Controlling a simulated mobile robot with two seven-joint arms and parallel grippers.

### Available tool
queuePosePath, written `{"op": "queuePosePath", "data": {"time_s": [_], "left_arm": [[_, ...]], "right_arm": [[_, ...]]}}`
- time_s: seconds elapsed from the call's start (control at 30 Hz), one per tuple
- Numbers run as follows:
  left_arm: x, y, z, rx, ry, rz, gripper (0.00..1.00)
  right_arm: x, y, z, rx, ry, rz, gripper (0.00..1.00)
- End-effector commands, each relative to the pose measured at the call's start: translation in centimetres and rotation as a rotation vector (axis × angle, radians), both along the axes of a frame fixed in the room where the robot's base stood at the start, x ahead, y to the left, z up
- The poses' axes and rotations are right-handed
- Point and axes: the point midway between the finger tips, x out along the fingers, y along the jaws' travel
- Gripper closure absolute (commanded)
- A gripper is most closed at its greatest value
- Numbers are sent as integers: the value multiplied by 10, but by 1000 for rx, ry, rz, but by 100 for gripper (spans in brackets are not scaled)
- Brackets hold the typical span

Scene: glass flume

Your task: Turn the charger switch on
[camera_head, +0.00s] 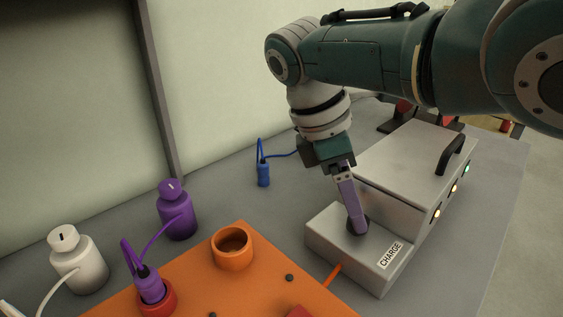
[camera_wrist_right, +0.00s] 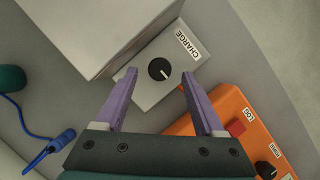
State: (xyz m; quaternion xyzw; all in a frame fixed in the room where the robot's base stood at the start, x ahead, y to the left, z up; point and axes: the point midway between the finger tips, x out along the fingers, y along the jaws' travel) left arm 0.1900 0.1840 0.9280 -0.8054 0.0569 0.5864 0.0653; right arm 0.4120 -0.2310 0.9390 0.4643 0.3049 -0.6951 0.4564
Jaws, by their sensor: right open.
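The charger (camera_head: 420,165) is a light grey box with a low front step bearing a CHARGE label (camera_head: 390,255); the label also shows in the wrist view (camera_wrist_right: 187,45). Its switch is a round black knob (camera_wrist_right: 160,69) on that step, with a white pointer mark toward the lower right in the wrist view. In the head view the knob is mostly hidden by my gripper. My right gripper (camera_head: 357,228) points down at the knob. Its purple fingers are open, one on each side of the knob in the wrist view (camera_wrist_right: 158,80); I see no contact. My left gripper is not in view.
An orange panel (camera_head: 225,280) with a red button (camera_wrist_right: 235,127) stands beside the charger. It carries an orange cup (camera_head: 232,247) and a purple plug (camera_head: 150,287). Purple (camera_head: 178,212) and white (camera_head: 78,262) bottle shapes stand left. A blue plug (camera_head: 263,174) lies behind.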

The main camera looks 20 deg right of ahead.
Motion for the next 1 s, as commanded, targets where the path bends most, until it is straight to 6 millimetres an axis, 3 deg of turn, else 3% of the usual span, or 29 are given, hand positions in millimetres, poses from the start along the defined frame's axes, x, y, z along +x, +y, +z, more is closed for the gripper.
{"op": "queuePosePath", "data": {"time_s": [0.03, 0.2, 0.4, 0.87, 1.0], "left_arm": [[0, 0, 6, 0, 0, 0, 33], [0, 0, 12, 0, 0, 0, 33], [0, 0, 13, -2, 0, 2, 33], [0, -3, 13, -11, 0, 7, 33], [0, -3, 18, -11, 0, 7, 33]], "right_arm": [[3, 5, 14, 2, -3, 2, 29], [8, 17, 44, 1, -2, 2, 29], [11, 24, 64, 1, -1, 0, 29], [11, 25, 66, 0, 1, 0, 29], [6, 33, 57, 20, -13, -4, 29]]}}
